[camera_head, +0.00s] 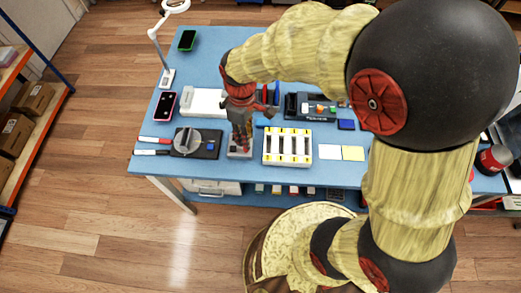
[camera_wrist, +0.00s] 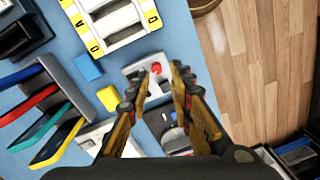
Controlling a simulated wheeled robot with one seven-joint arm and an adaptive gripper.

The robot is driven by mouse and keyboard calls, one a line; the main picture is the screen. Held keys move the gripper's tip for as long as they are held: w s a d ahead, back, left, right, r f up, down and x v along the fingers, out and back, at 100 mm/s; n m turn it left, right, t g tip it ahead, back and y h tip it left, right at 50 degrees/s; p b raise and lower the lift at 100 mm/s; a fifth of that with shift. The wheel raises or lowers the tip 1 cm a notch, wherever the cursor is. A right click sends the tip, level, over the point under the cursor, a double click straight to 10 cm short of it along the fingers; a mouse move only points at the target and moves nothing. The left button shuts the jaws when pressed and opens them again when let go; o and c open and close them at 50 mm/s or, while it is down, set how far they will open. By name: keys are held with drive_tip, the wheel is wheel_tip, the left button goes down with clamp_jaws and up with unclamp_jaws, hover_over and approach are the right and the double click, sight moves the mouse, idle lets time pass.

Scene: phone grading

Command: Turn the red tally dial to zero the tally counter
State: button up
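The red tally dial (camera_wrist: 156,69) is a small round knob on the light grey tally counter (camera_wrist: 133,69) in the wrist view. My gripper (camera_wrist: 160,70) points down at the counter. Its two fingertips are apart, with the dial showing between them. I cannot tell whether either finger touches the dial. In the head view my gripper (camera_head: 240,148) is over the counter (camera_head: 240,154) near the table's front edge, and the dial is hidden behind the fingers.
A white and yellow slotted tray (camera_head: 288,160) stands just right of the counter. A dark box with a big grey knob (camera_head: 187,140) stands to the left. Small blue (camera_wrist: 88,67) and yellow (camera_wrist: 108,98) blocks and a rack of coloured phones (camera_wrist: 40,120) are close by.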

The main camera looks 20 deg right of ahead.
drive_tip(key=shift+w+r+n, duration=0.35)
drive_tip(key=shift+w+n, duration=0.05)
drive_tip(key=shift+n, duration=0.4)
drive_tip(key=shift+a+f+n, duration=0.1)
drive_tip(key=shift+f+n, duration=0.05)
drive_tip(key=shift+n, duration=0.25)
wheel_tip(320, 180, down, 8)
drive_tip(key=b, duration=0.3)
drive_tip(key=shift+s+r, duration=0.1)
drive_tip(key=shift+r, duration=0.15)
drive_tip(key=shift+c, duration=0.9)
drive_tip(key=c, duration=0.4)
